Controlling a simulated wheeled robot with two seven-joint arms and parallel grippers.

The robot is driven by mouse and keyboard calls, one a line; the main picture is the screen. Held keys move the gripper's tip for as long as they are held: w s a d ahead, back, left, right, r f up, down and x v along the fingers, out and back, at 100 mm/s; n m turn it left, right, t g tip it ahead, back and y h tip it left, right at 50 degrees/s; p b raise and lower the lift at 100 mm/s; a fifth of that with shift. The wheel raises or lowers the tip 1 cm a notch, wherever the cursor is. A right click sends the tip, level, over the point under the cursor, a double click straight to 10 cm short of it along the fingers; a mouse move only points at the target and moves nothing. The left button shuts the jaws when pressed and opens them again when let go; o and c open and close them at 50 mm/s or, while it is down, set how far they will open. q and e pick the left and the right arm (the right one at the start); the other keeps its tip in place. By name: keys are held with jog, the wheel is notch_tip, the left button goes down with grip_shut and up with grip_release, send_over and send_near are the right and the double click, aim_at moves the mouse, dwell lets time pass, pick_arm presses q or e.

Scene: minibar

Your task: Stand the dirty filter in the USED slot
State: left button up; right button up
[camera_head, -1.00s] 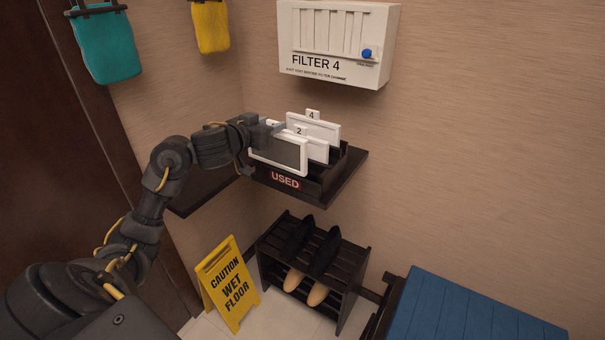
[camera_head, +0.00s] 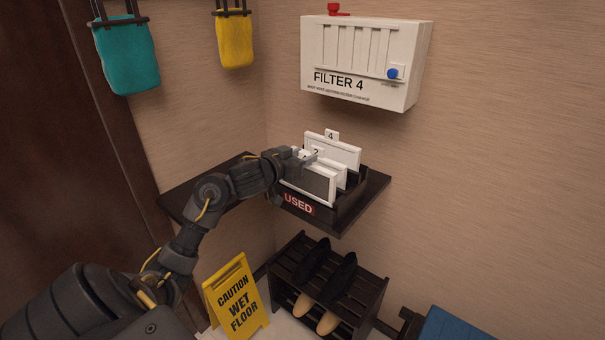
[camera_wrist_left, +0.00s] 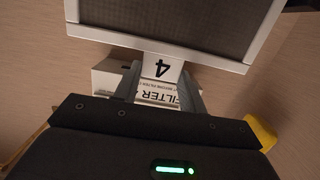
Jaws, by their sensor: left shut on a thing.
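The dirty filter (camera_head: 311,184), a white frame with a dark grey mesh, is upright at the front of the dark rack, just above the red USED label (camera_head: 298,204). My left gripper (camera_head: 306,156) is shut on its top tab. The left wrist view shows the tab with an upside-down 4 between the fingers (camera_wrist_left: 160,88) and the filter's mesh (camera_wrist_left: 165,22) beyond. I cannot tell whether its lower edge is seated in the slot.
The rack sits on a dark corner shelf (camera_head: 366,199). The FILTER 4 housing (camera_head: 360,60) hangs on the wall above. Below are a shoe rack (camera_head: 360,293) with shoes and a yellow wet floor sign (camera_head: 236,296). Teal (camera_head: 128,55) and yellow (camera_head: 235,38) bags hang at upper left.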

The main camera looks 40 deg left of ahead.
pick_arm(q)
jog(key=f, duration=0.3)
jog(key=shift+s, duration=0.2)
jog(key=shift+f, duration=0.3)
pick_arm(e)
jog(key=shift+w+f, duration=0.25)
jog(key=shift+w, duration=0.05)
pick_arm(q)
jog(key=shift+f+b, duration=0.1)
jog(key=shift+b, duration=0.2)
pick_arm(e)
jog(key=shift+a, duration=0.1)
pick_arm(q)
jog(key=o, duration=1.3)
jog(key=shift+c, duration=0.2)
jog(key=s+r, duration=0.2)
jog(key=s, duration=0.9)
jog(key=shift+s, duration=0.4)
jog(key=shift+d, duration=0.1)
